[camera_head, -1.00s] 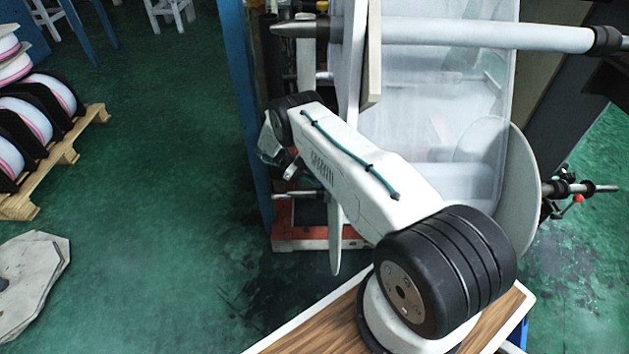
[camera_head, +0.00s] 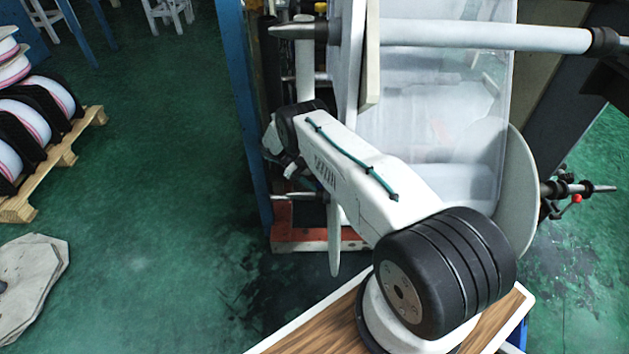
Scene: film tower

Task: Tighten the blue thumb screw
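The blue thumb screw cannot be made out; my arm and the machine parts may hide it. My arm reaches from the lower right up to the film tower's left side. Its wrist end, with my gripper (camera_head: 284,152), is beside the blue post. The fingers are too small and too covered to tell whether they are open or shut, or whether they touch anything. A sheet of clear film (camera_head: 440,110) hangs behind my arm, below a pale roller (camera_head: 470,35).
A blue upright post (camera_head: 243,100) stands just left of my wrist. A red base bar (camera_head: 300,240) lies below. A pale round disc (camera_head: 522,190) and a shaft with a red knob (camera_head: 577,199) are on the right. Film rolls on a pallet (camera_head: 62,160) stand left; green floor between is clear.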

